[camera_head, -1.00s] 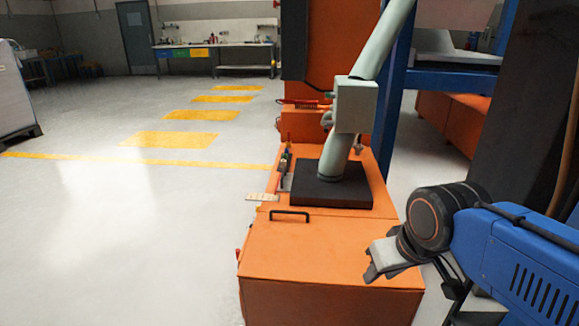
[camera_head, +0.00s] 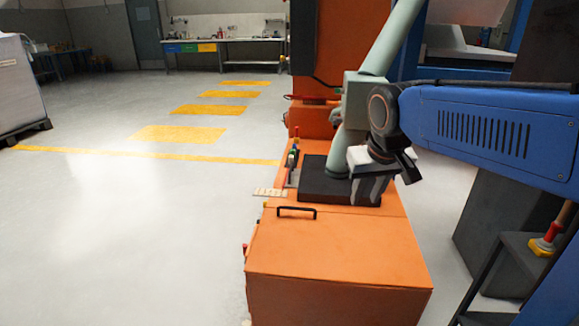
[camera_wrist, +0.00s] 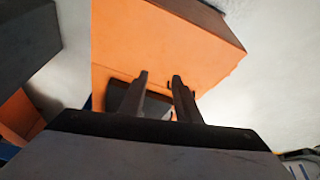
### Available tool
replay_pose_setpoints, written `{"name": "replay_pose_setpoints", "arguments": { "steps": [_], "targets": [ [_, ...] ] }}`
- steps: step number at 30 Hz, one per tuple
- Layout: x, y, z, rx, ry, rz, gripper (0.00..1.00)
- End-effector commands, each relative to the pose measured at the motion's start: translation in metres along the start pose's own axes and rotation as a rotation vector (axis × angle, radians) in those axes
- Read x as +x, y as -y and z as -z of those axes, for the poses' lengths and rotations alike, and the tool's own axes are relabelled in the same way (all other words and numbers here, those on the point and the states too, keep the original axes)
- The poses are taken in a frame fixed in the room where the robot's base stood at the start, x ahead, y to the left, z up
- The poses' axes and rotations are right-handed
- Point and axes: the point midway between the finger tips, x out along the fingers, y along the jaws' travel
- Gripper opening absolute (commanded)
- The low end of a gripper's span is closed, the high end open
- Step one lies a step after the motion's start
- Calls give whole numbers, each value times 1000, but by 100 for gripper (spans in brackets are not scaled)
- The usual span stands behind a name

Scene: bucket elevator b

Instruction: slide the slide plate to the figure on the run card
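My gripper (camera_head: 372,188) hangs over the black block (camera_head: 318,181) at the foot of the pale green pipe (camera_head: 382,42) in the head view. In the wrist view my gripper (camera_wrist: 159,78) has its two dark fingers apart, with nothing clearly held between them. A pale card (camera_head: 270,192) with small marks sticks out at the left edge of the orange housing (camera_head: 340,250); its figures are too small to read, and I cannot tell whether it is the run card. I cannot pick out the slide plate for certain; my arm hides part of the pipe.
A black handle (camera_head: 297,211) stands on the orange lid. A red and yellow knob (camera_head: 544,241) is at the right.

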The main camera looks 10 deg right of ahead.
Motion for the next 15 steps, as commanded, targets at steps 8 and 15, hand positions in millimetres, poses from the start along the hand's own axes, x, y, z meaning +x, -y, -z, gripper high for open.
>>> {"name": "replay_pose_setpoints", "arguments": {
  "steps": [8,15],
  "targets": [
    [7,14,97,26,17,-36,30],
    [26,31,176,49,25,-70,30]
  ]
}}
